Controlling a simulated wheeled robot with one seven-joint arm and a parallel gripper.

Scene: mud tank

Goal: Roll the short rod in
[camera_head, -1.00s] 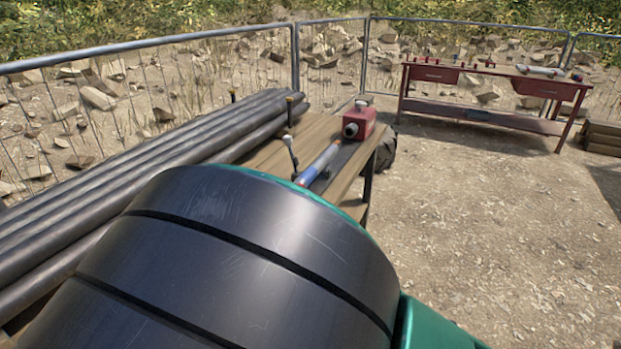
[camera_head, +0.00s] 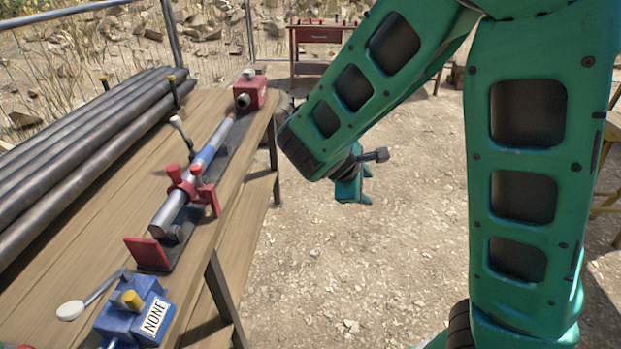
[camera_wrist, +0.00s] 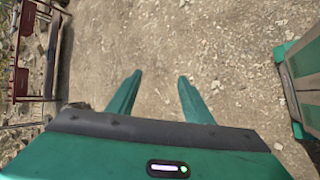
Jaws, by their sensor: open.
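A silver rod with a blue section (camera_head: 206,152) lies lengthwise in a narrow dark fixture on the wooden bench. A red clamp (camera_head: 194,186) stands around its middle, and its far end points at a red block (camera_head: 250,91) with a round opening. I cannot tell whether this is the short rod or whether its far end is inside the block. My gripper (camera_head: 368,180) hangs over the ground right of the bench, apart from the rod. In the wrist view my gripper (camera_wrist: 160,76) is open, with only bare ground between its fingers.
Several long dark pipes (camera_head: 75,142) lie along the bench's left side. A red plate (camera_head: 148,252) stands at the fixture's near end. A blue box marked NONE (camera_head: 135,312) with a white-knobbed lever sits nearest. A red table (camera_head: 312,50) stands behind. Open ground lies right of the bench.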

